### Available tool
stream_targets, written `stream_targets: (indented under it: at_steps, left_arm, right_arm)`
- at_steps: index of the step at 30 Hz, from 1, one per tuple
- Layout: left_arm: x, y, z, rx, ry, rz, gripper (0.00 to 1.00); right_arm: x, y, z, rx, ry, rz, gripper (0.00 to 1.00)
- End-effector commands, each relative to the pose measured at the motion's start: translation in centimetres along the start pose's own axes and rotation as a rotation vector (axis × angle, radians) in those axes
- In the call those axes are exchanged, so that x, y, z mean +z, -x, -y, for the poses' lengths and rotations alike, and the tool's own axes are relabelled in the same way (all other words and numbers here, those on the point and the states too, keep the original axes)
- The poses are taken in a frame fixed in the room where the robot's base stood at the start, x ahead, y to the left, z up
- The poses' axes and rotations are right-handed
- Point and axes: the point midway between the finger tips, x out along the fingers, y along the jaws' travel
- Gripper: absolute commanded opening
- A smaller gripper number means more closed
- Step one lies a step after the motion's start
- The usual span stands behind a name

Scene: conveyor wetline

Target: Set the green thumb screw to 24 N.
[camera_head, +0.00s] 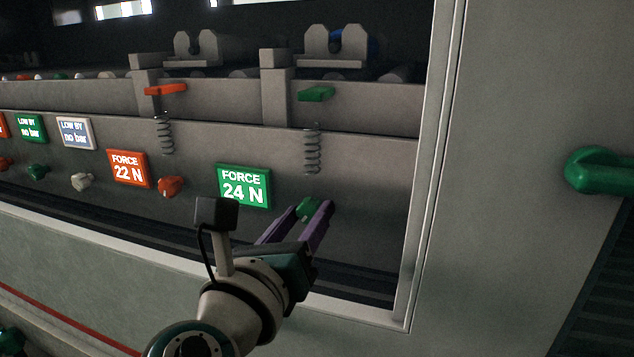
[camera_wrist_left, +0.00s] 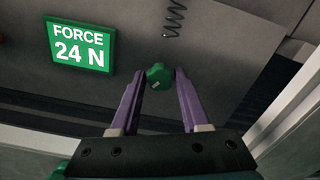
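The green thumb screw (camera_head: 307,208) is on the machine's grey front panel, right of a green sign (camera_head: 244,187) reading FORCE 24 N. The sign also shows in the left wrist view (camera_wrist_left: 80,46). My left gripper (camera_head: 309,207) has its purple fingers on either side of the screw. In the left wrist view the screw (camera_wrist_left: 159,76) sits between the fingertips, with narrow gaps visible beside it, so the fingers look open. A pale mark shows on its face. A coil spring (camera_head: 312,150) and green lever (camera_head: 316,94) are above it. My right gripper is not in view.
A red screw (camera_head: 171,187) and red FORCE 22 N sign (camera_head: 128,169) are to the left, with smaller knobs beyond. A pale frame post (camera_head: 433,170) bounds the opening on the right. A green handle (camera_head: 598,171) sticks out farther right.

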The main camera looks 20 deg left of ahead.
Motion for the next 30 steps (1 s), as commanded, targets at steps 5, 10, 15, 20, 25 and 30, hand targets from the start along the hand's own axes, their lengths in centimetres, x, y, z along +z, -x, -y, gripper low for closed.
stream_targets:
  at_steps: [5,10,15,20,25,30]
  left_arm:
    - [0.0,0.0,0.0,0.000,0.000,0.000,0.60]
    - [0.0,0.1,0.0,0.000,0.001,-0.001,0.60]
    - [0.0,1.3,0.0,0.000,0.000,-0.003,0.60]
    - [0.1,3.1,0.0,0.000,0.001,-0.003,0.60]
    - [0.0,5.0,0.0,0.000,-0.001,-0.003,0.60]
    - [0.0,6.0,0.0,0.000,0.000,-0.001,0.60]
  right_arm:
    - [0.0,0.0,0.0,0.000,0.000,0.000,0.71]
    - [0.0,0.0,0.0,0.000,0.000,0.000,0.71]
    - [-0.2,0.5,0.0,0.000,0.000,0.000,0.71]
    - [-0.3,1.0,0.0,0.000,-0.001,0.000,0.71]
    - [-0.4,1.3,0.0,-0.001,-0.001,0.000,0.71]
    - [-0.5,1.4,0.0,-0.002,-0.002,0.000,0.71]
